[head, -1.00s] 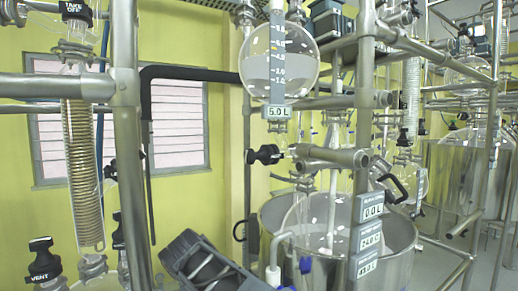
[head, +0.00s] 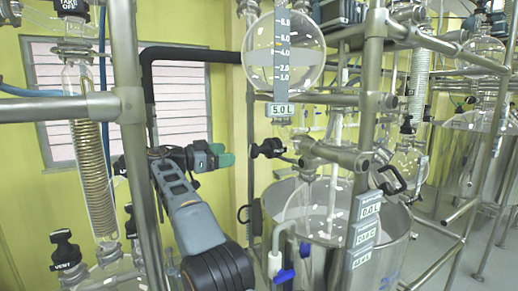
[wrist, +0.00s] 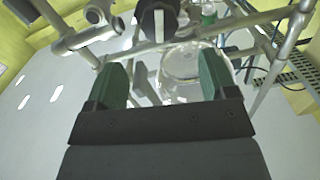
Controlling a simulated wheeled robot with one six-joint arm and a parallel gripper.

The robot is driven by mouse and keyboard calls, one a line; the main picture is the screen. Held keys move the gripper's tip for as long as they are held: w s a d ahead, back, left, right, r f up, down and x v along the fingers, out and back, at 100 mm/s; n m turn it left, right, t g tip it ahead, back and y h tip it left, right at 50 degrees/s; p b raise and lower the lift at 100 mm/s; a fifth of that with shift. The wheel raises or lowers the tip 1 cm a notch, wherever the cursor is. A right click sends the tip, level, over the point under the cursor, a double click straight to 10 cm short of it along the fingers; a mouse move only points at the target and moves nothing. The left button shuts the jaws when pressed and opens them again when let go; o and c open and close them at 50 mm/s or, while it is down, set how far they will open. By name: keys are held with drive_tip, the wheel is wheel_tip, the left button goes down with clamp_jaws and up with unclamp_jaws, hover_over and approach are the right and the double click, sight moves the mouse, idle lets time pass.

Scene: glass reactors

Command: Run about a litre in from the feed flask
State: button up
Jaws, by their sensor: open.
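The feed flask (head: 284,55) is a round glass vessel with a grey graduated scale at the upper middle of the head view. A label (head: 281,110) under it reads 5.0 L. Below it a black valve handle (head: 267,148) sticks out to the left. My gripper (head: 224,157) has green fingers and is raised left of this handle, apart from it. In the wrist view my gripper (wrist: 162,82) is open with nothing between its fingers. A black knob with a white stripe (wrist: 158,24) shows beyond the fingers; I cannot tell which valve it is.
A glass reactor (head: 322,212) sits in a steel pot (head: 395,245) below. Grey readout boxes (head: 370,207) hang on the frame, the top one reading 0.0 L. Steel posts (head: 128,130) and a coil condenser (head: 91,175) stand left. A blue-handled tap (head: 285,276) is in front.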

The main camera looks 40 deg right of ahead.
sight(259, 149)
drive_tip(key=d, duration=0.3)
drive_tip(key=s+d+p, duration=0.1)
drive_tip(key=d, duration=0.3)
drive_tip(key=d+p, duration=0.1)
drive_tip(key=d, duration=0.2)
drive_tip(key=shift+s+d+r, duration=0.15)
drive_tip(key=shift+s+d, duration=0.05)
drive_tip(key=shift+s, duration=0.05)
drive_tip(key=shift+s+d, duration=0.1)
drive_tip(key=shift+d, duration=0.85)
drive_tip(key=c, duration=0.9)
drive_tip(key=shift+n, duration=0.3)
